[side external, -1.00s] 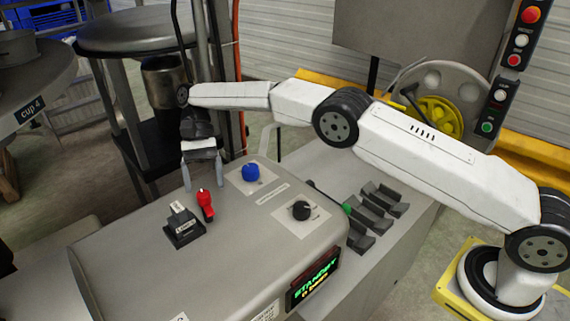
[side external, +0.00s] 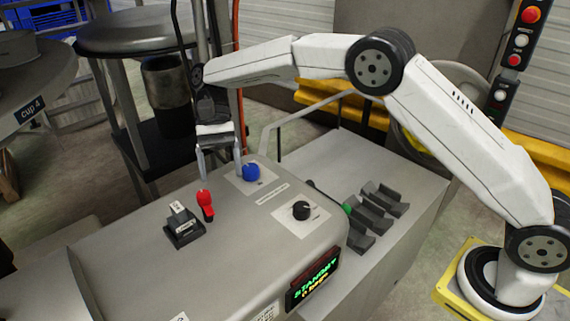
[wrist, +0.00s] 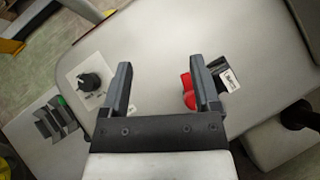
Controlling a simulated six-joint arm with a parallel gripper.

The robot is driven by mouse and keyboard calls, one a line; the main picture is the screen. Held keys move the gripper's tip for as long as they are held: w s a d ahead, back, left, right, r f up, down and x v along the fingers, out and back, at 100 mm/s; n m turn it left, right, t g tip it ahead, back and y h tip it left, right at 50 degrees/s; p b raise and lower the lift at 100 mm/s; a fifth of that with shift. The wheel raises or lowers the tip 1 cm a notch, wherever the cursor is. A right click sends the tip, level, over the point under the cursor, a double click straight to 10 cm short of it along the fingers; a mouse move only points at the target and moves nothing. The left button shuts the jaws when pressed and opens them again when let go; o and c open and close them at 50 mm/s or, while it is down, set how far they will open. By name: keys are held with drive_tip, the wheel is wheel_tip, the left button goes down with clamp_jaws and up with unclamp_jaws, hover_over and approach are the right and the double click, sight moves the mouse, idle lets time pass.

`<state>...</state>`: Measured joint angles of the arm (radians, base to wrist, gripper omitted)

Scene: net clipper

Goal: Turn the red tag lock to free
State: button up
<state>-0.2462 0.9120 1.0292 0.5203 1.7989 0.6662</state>
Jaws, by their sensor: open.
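The red tag lock (side external: 206,203) stands on top of the grey machine housing, beside a black switch block with a white label (side external: 183,225). My gripper (side external: 221,175) is open and empty, pointing down above the housing just behind the lock in the side view. Its left finger lines up with the lock there; whether they touch cannot be told. In the wrist view, the red lock (wrist: 188,92) shows beside and partly behind the right finger of my gripper (wrist: 160,66), not midway between the fingers. Part of the lock is hidden by that finger.
A blue knob (side external: 251,171) sits just right of the fingers in the side view. A black knob (side external: 301,210) on a white plate and several dark levers (side external: 372,213) lie farther right. A lit display (side external: 313,280) is on the housing's front.

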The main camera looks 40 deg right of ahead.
drive_tip(key=s+d+r, duration=0.2)
drive_tip(key=s+r, duration=0.1)
drive_tip(key=s, duration=0.4)
drive_tip(key=shift+s+d+r, duration=0.15)
drive_tip(key=shift+d+r, duration=0.05)
drive_tip(key=shift+d, duration=0.1)
drive_tip(key=shift+f, duration=0.1)
idle(0.4)
drive_tip(key=n+t+h, duration=0.5)
drive_tip(key=n+t, duration=0.3)
drive_tip(key=n, duration=0.2)
hover_over(202, 193)
wheel_tip(202, 193, down, 4)
drive_tip(key=shift+a+f, duration=0.15)
drive_tip(key=shift+f, duration=4)
